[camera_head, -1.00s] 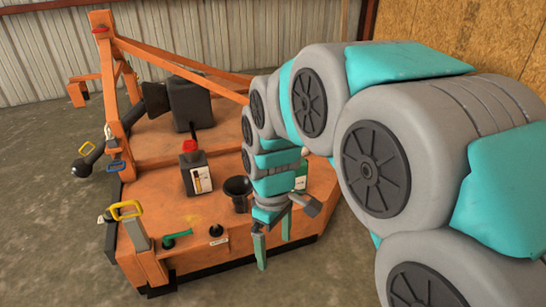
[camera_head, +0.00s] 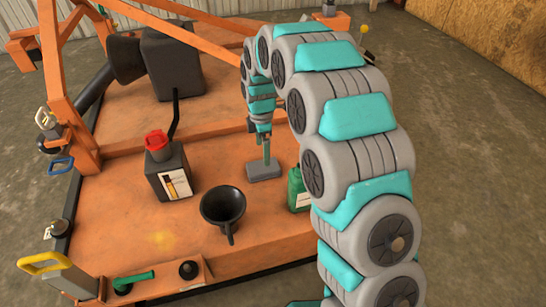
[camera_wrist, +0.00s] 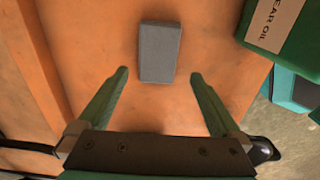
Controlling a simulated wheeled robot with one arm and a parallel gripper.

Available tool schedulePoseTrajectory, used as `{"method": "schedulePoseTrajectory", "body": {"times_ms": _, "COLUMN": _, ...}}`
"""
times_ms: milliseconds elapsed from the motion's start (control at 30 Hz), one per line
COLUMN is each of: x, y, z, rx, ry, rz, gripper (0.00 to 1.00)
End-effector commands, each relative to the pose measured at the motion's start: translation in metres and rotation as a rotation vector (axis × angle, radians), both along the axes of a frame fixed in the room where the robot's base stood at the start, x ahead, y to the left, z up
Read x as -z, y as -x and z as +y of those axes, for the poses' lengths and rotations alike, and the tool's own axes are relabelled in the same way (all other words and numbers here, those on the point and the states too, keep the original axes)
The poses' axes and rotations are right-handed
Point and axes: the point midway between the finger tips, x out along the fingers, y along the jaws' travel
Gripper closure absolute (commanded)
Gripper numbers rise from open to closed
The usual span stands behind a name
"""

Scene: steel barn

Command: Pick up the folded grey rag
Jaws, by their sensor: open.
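The folded grey rag (camera_wrist: 160,53) is a small flat rectangle lying on the orange deck. In the head view the rag (camera_head: 264,172) lies between the black funnel and the green bottle. My gripper (camera_wrist: 160,72) is open, with its two green fingers spread. In the wrist view the rag's near end lies close to the line between the fingertips, and most of it lies beyond them. In the head view my gripper (camera_head: 266,150) points down over the rag. Its height above the rag is hard to tell.
A green gear oil bottle (camera_wrist: 283,28) stands close to the right of the rag. A black funnel (camera_head: 223,206) and a black jug with a red cap (camera_head: 167,170) stand to the left. Orange frame bars (camera_head: 205,62) cross behind. Bare orange deck (camera_head: 190,222) lies in front.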

Motion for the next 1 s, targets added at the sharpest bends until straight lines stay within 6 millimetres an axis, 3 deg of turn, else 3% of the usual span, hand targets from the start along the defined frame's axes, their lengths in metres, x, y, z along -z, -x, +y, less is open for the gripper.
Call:
{"method": "schedulePoseTrajectory", "body": {"times_ms": 433, "x": 0.039, "y": -0.002, "z": 0.0, "rx": -0.006, "ry": 0.001, "rz": 0.001, "gripper": 0.0}}
{"method": "schedulePoseTrajectory", "body": {"times_ms": 700, "x": 0.075, "y": -0.003, "z": 0.0, "rx": -0.005, "ry": 0.001, "rz": 0.001, "gripper": 0.0}}
{"method": "schedulePoseTrajectory", "body": {"times_ms": 967, "x": 0.078, "y": -0.004, "z": 0.0, "rx": -0.005, "ry": 0.0, "rz": -0.001, "gripper": 0.0}}
{"method": "schedulePoseTrajectory", "body": {"times_ms": 1000, "x": 0.078, "y": -0.004, "z": 0.0, "rx": -0.005, "ry": 0.0, "rz": -0.001, "gripper": 0.05}}
